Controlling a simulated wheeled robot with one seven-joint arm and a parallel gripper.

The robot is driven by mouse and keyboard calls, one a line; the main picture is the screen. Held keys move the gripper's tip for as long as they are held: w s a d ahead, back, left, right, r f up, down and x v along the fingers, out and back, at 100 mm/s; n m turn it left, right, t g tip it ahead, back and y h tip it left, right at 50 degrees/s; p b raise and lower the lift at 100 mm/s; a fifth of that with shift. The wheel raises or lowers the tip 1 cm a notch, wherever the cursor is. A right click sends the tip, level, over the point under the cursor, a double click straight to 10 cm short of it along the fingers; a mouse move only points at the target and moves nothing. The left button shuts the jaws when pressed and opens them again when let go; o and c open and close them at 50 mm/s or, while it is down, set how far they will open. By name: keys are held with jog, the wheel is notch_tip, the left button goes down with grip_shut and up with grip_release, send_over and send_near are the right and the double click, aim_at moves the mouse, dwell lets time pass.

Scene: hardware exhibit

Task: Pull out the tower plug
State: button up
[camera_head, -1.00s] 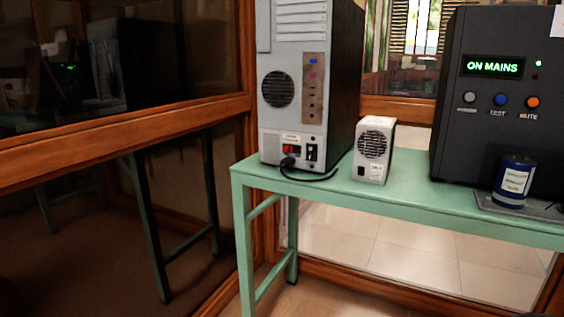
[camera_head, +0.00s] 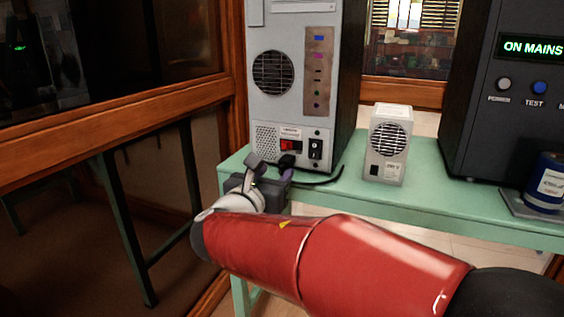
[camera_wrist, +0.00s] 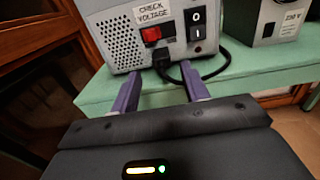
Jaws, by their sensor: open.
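The grey computer tower (camera_head: 268,100) stands on the green table with its rear panel facing me. Its black plug (camera_head: 287,161) sits in the socket low on the panel, below the red switch, with a black cable running right along the table. In the wrist view the plug (camera_wrist: 161,56) is in the socket, between and beyond the two fingers. My gripper (camera_head: 270,172) is open and empty, just in front of the tower's lower panel. Its purple fingers (camera_wrist: 160,93) point toward the plug and appear apart from it.
A small grey fan box (camera_head: 388,145) stands right of the tower. A large black unit (camera_head: 480,110) reading "ON MAINS" and a blue can (camera_head: 546,182) are farther right. The green table (camera_head: 335,205) has a front edge under my arm. Wood-framed glass is at left.

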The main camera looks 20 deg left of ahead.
aim_at(283, 165)
jog(key=w, duration=0.5)
jog(key=shift+w+d, duration=0.2)
jog(key=shift+d, duration=0.1)
grip_shut()
